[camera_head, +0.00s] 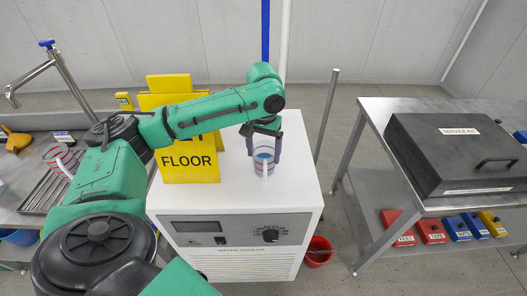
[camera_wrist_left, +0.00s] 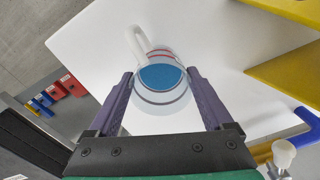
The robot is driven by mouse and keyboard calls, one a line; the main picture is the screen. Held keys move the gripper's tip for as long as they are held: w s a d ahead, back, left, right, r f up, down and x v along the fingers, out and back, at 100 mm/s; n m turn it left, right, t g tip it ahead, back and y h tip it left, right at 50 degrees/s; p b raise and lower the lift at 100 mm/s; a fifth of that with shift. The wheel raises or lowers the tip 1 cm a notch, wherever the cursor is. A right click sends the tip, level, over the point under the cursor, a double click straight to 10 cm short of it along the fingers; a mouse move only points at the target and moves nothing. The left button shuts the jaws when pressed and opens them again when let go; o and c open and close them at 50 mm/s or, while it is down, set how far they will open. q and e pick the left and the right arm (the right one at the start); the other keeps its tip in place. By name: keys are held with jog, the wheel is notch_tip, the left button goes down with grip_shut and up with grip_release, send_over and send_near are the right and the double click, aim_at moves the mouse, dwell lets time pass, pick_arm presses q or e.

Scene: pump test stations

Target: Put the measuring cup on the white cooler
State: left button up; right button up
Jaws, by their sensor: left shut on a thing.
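The measuring cup (camera_head: 264,158) is clear with red and blue bands, a white handle and blue inside. My left gripper (camera_head: 265,150) is shut on it, over the top of the white cooler (camera_head: 305,180). In the left wrist view the cup (camera_wrist_left: 160,98) is upright between the purple fingers of the left gripper (camera_wrist_left: 165,108), with the white cooler top (camera_wrist_left: 215,35) around it. I cannot tell whether its base touches the top. My right gripper is not in view.
Yellow floor signs (camera_head: 188,165) stand at the cooler's left side. A similar cup (camera_head: 60,160) is by the rack on the left counter. A metal table (camera_head: 385,112) with a black service case (camera_head: 455,150) is on the right. A red bucket (camera_head: 318,252) sits beside the cooler.

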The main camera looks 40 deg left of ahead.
pick_arm(q)
jog(key=shift+w, duration=0.15)
jog(key=o, duration=1.2)
jog(key=shift+o, duration=0.2)
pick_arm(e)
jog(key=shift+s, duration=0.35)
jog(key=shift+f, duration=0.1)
pick_arm(q)
notch_tip(320, 180, up, 12)
jog(key=p, duration=0.1)
jog(key=shift+p, duration=0.3)
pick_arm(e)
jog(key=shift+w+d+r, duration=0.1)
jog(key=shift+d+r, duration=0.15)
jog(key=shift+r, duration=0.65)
